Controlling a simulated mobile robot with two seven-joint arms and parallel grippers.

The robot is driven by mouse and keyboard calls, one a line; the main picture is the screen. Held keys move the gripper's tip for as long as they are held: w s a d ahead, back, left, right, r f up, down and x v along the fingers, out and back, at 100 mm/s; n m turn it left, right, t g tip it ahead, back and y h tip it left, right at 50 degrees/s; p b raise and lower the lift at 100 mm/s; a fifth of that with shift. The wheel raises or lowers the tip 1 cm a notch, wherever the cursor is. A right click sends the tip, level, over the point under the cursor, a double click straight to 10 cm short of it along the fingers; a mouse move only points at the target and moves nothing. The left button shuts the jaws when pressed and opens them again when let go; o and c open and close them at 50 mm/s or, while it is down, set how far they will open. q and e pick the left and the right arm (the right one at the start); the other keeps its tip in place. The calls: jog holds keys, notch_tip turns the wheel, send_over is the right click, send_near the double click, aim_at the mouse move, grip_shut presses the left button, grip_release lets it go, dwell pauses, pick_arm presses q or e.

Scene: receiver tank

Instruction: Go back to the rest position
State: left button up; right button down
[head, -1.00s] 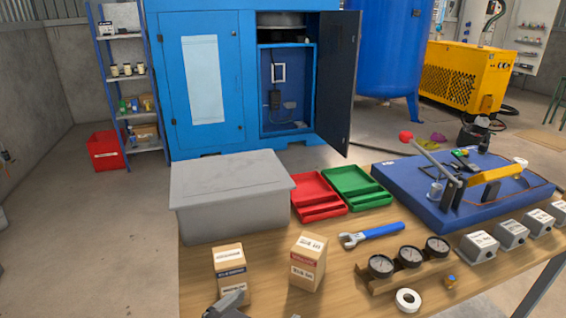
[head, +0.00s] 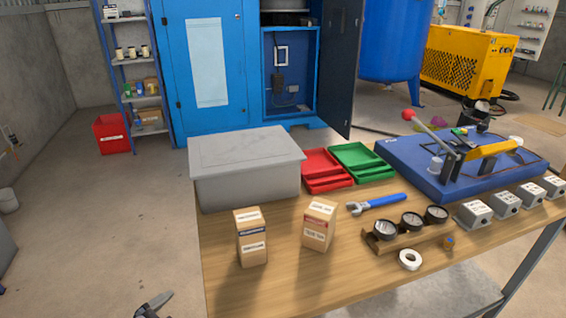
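My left gripper (head: 155,304) shows only as a small grey and black tip at the bottom edge, left of the workbench (head: 300,275) and over the floor. Most of it is cut off by the frame, and I cannot tell if it is open or shut. No held object shows at it. My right gripper is not in view.
On the bench stand two cardboard boxes (head: 251,240) (head: 319,225), a grey lidded case (head: 245,165), red (head: 326,170) and green (head: 362,161) trays, a blue wrench (head: 378,203), a gauge rack (head: 410,232) and a white tape roll (head: 410,260). Floor left of the bench is clear.

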pick_arm(q)
jog(key=s+a+f+m+g+y, duration=0.1)
jog(key=s+a+f, duration=0.4)
jog(key=a, duration=0.5)
jog(key=s+a+f+m+g, duration=0.1)
jog(key=s+a+f, duration=0.2)
jog(key=a+f, duration=0.55)
jog(key=s+d+f+n+t, duration=0.1)
jog(key=d+n, duration=0.7)
jog(key=d, duration=0.8)
jog(key=shift+s+n+h, duration=0.25)
jog(key=shift+n+h, duration=0.05)
